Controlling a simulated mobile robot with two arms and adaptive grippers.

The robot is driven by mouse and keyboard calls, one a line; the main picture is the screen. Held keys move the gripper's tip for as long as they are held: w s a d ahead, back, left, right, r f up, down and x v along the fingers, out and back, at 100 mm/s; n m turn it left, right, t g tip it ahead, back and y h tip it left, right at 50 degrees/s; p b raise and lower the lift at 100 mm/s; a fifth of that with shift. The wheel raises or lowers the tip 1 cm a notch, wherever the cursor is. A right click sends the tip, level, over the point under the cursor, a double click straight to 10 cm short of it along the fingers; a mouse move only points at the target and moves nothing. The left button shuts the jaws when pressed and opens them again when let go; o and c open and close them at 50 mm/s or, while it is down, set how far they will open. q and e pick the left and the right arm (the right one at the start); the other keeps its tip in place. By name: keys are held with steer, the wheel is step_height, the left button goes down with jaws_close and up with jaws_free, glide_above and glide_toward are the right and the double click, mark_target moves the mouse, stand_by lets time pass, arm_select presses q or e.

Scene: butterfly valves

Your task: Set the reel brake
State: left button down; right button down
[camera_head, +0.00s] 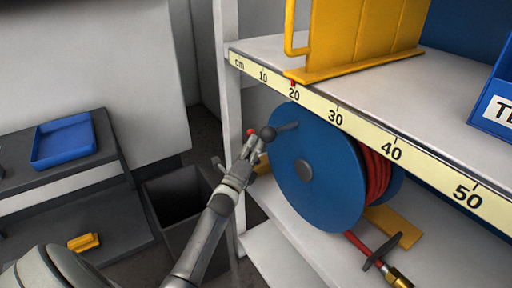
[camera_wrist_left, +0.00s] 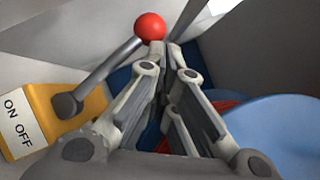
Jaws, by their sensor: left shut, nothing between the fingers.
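The hose reel has a blue disc (camera_head: 305,165) with red hose (camera_head: 375,172) wound behind it, under the shelf. The brake lever has a red ball (camera_wrist_left: 150,27) on a grey rod (camera_wrist_left: 108,63), which pivots on a yellow plate (camera_wrist_left: 50,110) with an ON OFF label (camera_wrist_left: 17,124). The rod slants up and right from its pivot in the wrist view. The red ball shows small in the head view (camera_head: 251,131). My left gripper (camera_head: 248,143) is shut and empty, its fingertips (camera_wrist_left: 168,50) right beside the ball. I cannot tell whether they touch. My right gripper is out of view.
A dark knob (camera_head: 267,133) stands out from the reel disc close to my left gripper. The shelf edge with a centimetre scale (camera_head: 365,134) runs above the reel, and a white post (camera_head: 229,110) stands left. A hose nozzle (camera_head: 398,278) lies at lower right.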

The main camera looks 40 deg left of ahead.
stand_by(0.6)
arm_select(q)
steer(key=v, duration=1.2)
